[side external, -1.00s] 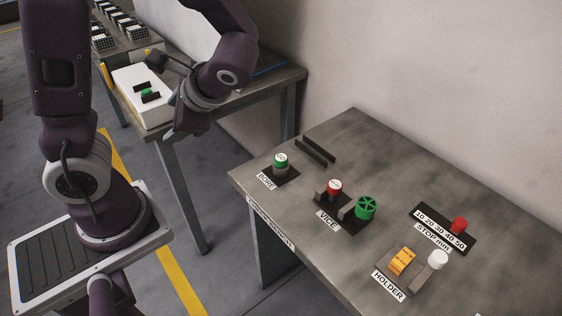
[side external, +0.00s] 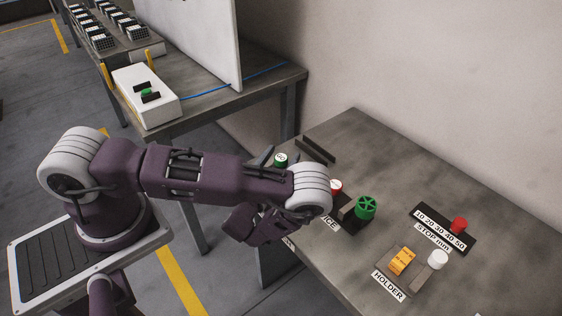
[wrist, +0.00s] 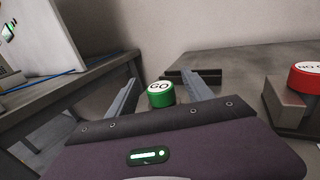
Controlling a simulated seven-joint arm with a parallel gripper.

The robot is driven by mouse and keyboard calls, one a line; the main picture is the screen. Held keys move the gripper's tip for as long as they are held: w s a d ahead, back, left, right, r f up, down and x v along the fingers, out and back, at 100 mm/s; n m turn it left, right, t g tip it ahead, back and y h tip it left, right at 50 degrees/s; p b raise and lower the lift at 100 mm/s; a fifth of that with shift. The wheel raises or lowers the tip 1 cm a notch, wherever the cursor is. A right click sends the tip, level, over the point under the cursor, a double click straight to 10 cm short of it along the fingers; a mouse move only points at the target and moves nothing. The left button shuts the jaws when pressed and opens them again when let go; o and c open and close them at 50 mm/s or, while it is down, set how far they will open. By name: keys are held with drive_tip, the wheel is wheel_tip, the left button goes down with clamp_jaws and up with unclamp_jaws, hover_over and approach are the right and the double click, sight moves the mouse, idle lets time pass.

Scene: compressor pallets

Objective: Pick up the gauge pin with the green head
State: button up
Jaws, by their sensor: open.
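The gauge pin with the green head (side external: 281,159) stands at the BORE spot at the left of the near table. Its white top reads GO in the wrist view (wrist: 159,94). My gripper (wrist: 158,88) is open, and in the wrist view the green head appears between its two grey fingers, with a gap on each side. I cannot tell whether the fingers are level with the head. In the side view my wrist hides the lower part of the pin and its base.
A dark slotted rail (side external: 316,150) lies behind the green pin. The vice's green handwheel (side external: 366,207), the red stop knob (side external: 459,225) and the holder with an orange block (side external: 402,261) are to the right.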

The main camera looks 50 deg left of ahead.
drive_tip(key=x, duration=0.3)
clamp_jaws()
drive_tip(key=shift+r, duration=0.35)
drive_tip(key=s+d+r, duration=0.3)
drive_tip(key=r, duration=0.4)
drive_tip(key=s+d+r, duration=0.2)
drive_tip(key=d+r, duration=0.1)
drive_tip(key=r, duration=0.4)
drive_tip(key=w+a+f, duration=0.4)
drive_tip(key=w+a, duration=0.1)
drive_tip(key=a, duration=0.1)
drive_tip(key=shift+f, duration=0.35)
